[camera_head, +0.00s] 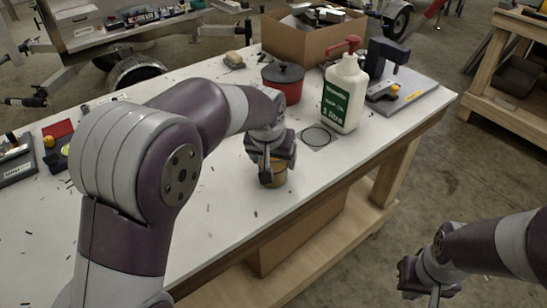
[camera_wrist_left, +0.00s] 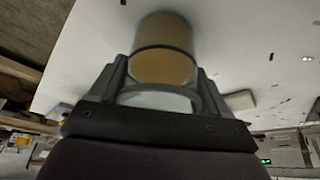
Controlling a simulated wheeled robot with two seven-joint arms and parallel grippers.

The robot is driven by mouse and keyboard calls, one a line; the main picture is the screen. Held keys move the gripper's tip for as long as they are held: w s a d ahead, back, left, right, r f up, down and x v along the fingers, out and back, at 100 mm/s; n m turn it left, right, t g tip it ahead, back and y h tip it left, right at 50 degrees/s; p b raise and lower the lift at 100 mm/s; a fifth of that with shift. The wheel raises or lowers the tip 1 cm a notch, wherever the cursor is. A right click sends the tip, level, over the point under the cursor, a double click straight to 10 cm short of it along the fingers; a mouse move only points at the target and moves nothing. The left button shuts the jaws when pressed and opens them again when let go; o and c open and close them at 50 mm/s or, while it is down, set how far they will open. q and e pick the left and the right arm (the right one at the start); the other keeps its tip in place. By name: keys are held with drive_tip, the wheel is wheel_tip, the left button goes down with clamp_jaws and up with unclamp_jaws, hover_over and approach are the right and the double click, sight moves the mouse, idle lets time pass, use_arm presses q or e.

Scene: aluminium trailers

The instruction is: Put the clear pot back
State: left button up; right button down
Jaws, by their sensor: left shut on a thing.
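The clear pot (camera_wrist_left: 164,60) shows in the left wrist view with amber contents and a dark band around it. My left gripper (camera_wrist_left: 158,92) is shut on it, one finger on each side. In the head view my left gripper (camera_head: 268,178) points down over the front part of the white table, and only part of the pot (camera_head: 279,172) shows beside the fingers. Whether it touches the table is unclear. A grey square with a black ring outline (camera_head: 316,138) lies to the right and behind it. My right gripper (camera_head: 424,281) hangs off the table at lower right; its jaw gap is unclear.
Behind the ring stand a white jug (camera_head: 345,95) with a green label and red top, and a red lidded pot (camera_head: 283,83). A cardboard box (camera_head: 305,42) and a blue device on a grey board (camera_head: 405,92) are farther back. The white table (camera_head: 225,210) has small dark scraps.

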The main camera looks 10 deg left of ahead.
use_arm(q)
drive_tip(key=o, duration=1.2)
drive_tip(key=shift+f, duration=0.1)
drive_tip(key=shift+r, duration=0.3)
drive_tip(key=p+v, duration=0.1)
drive_tip(key=v, duration=1)
drive_tip(key=shift+s+r+p, duration=0.2)
drive_tip(key=shift+r+p, duration=0.15)
drive_tip(key=shift+p, duration=0.05)
